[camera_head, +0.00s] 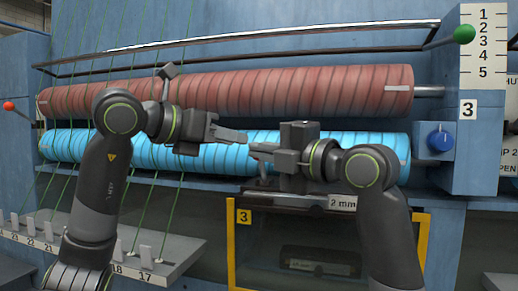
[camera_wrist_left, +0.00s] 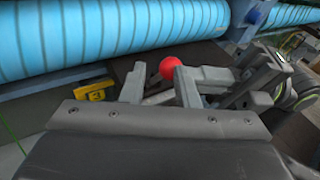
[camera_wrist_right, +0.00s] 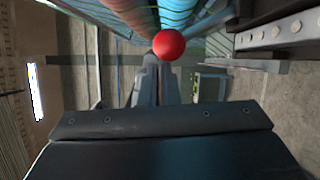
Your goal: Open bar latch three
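A red ball knob shows in the left wrist view (camera_wrist_left: 168,67), close to the fingers, and in the right wrist view (camera_wrist_right: 169,44), just past the fingertips. I take it for the handle of bar latch three; the head view does not show it there. A yellow tag "3" (camera_head: 243,216) marks the yellow-edged frame below the rollers. My left gripper (camera_head: 238,138) is open, its fingers apart with a gap. My right gripper (camera_head: 258,150) faces it from the right, fingers close together. Whether a rod lies between them is hidden.
A red-brown roller (camera_head: 250,92) and a blue roller (camera_head: 390,147) lie behind my arms. A green knob (camera_head: 464,34) and a blue knob (camera_head: 440,140) are at the right. Another red knob (camera_head: 9,106) is far left. Green strings and a numbered rail (camera_head: 185,252) are at the lower left.

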